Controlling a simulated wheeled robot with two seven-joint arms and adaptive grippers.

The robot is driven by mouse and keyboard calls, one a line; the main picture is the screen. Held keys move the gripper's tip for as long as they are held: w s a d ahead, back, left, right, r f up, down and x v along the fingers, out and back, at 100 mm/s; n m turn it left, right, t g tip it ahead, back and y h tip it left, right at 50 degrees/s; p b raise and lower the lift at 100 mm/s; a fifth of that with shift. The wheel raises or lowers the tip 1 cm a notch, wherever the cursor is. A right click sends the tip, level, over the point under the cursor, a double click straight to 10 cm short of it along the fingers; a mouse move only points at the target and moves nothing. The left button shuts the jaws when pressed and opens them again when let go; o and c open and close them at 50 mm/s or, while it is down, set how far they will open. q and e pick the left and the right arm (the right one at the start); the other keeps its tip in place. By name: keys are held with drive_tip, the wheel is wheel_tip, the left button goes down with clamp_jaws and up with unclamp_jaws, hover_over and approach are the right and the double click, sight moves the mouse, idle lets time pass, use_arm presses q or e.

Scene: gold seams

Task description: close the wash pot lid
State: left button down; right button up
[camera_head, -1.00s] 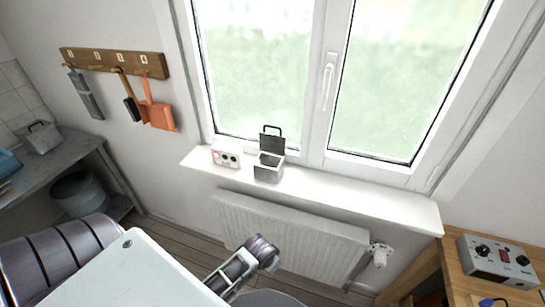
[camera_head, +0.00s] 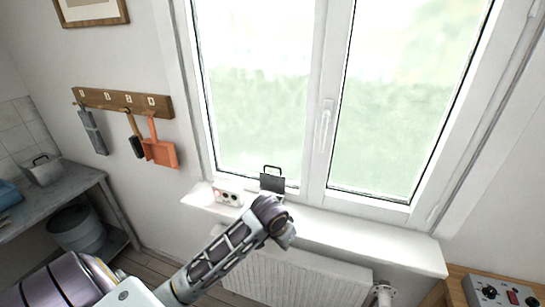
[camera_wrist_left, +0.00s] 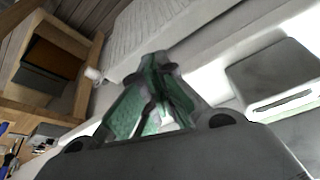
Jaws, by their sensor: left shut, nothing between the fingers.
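The wash pot stands on the white windowsill (camera_head: 340,232) with its dark lid (camera_head: 272,183) raised upright, a black loop handle on top. The pot's body is mostly hidden behind my left arm in the head view. My left wrist is in front of the pot, over the sill's front edge; its fingers are hidden there. In the left wrist view my left gripper (camera_wrist_left: 157,65) has its green-padded fingers closed together, with nothing between them. A flat grey plate at the right of that view, apart from the fingers, may be the lid. My right gripper is not in view.
The window (camera_head: 325,110) rises behind and a radiator (camera_head: 300,280) hangs below. The sill is clear to the right. A grey control box (camera_head: 500,290) stands at lower right.

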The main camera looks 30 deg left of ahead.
use_arm(q)
drive_tip(key=w+a+r+n, duration=0.1)
drive_tip(key=w+a+r, duration=0.3)
drive_tip(key=r, duration=0.5)
drive_tip(key=w+a+r+n+y, duration=0.1)
drive_tip(key=w+a+r+n, duration=0.1)
drive_tip(key=w+a+r, duration=0.2)
drive_tip(key=w+a+r+n+t, duration=0.1)
drive_tip(key=w+a+r, duration=0.3)
drive_tip(key=r, duration=0.9)
drive_tip(key=a, duration=0.3)
drive_tip(key=shift+w+r+y, duration=0.15)
drive_tip(key=shift+r+y, duration=0.15)
drive_tip(key=shift+f, duration=0.15)
drive_tip(key=shift+p+x, duration=1)
drive_tip(key=shift+x, duration=3.95)
drive_tip(key=shift+t+b, duration=0.4)
drive_tip(key=shift+s, duration=0.3)
